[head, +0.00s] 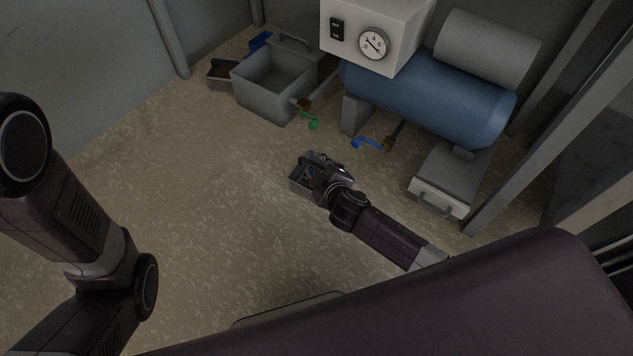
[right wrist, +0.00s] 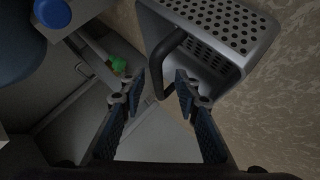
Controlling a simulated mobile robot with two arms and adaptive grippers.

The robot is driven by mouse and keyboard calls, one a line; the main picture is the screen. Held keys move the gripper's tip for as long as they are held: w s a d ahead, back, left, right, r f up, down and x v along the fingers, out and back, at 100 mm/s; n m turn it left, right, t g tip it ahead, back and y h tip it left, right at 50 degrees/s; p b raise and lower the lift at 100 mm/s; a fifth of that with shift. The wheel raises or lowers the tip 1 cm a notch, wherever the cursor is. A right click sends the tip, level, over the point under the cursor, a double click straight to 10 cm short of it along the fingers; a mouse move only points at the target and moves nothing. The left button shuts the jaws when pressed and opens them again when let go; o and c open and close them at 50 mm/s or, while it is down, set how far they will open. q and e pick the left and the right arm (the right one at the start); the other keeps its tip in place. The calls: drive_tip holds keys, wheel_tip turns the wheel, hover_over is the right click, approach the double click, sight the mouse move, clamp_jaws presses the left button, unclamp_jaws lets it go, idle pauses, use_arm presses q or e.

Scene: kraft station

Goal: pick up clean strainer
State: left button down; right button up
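The strainer (right wrist: 222,20) is a grey metal basket with round holes and a dark curved handle (right wrist: 168,62). In the head view the strainer (head: 301,184) is low over or on the speckled floor; I cannot tell which. My right gripper (right wrist: 160,84) is open, with its fingertips apart on either side of the handle's near end. I see no clear contact. In the head view my right gripper (head: 320,168) covers part of the strainer. My left arm shows at the left, but its gripper is out of view.
A grey bin (head: 262,98) stands behind, with a small dark tray (head: 222,75) beside it. A green-handled brush (head: 312,121) and a blue-handled brush (head: 368,143) are nearby. A blue tank (head: 425,98) and a grey drawer unit (head: 446,180) stand right. The floor at left is clear.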

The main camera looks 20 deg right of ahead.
clamp_jaws()
idle(0.4)
drive_tip(key=shift+r, duration=0.1)
